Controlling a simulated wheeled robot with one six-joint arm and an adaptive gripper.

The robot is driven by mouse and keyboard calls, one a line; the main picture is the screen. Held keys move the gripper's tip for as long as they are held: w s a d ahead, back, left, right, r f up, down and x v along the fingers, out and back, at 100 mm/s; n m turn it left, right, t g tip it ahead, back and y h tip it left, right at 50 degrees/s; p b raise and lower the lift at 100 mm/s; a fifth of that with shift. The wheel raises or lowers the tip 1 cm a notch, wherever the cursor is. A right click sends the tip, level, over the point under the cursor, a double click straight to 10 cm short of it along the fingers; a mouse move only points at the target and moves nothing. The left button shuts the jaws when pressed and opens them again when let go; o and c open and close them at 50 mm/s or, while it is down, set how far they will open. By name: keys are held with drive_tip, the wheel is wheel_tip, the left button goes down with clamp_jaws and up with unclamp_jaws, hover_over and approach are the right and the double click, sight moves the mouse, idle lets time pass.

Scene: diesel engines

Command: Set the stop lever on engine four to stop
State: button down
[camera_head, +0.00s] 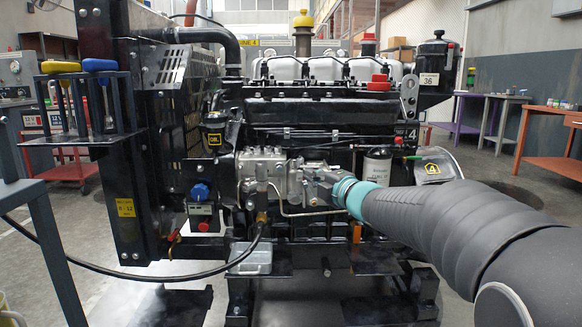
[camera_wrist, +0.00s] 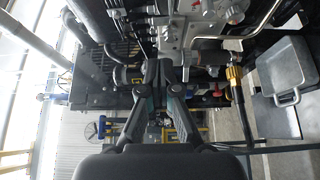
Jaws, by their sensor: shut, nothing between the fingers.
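A black hose (camera_head: 130,277) with a brass fitting (camera_head: 262,222) runs from below the pump. A grey tray (camera_head: 252,262) is under it; the wrist view shows it too (camera_wrist: 290,98). A rack with screwdrivers (camera_head: 75,135) is at left. A red-topped bench (camera_head: 555,163) stands at right.

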drive_tip(key=x, duration=1)
drive_tip(key=shift+r+p, duration=0.1)
drive_tip(key=shift+p, duration=0.3)
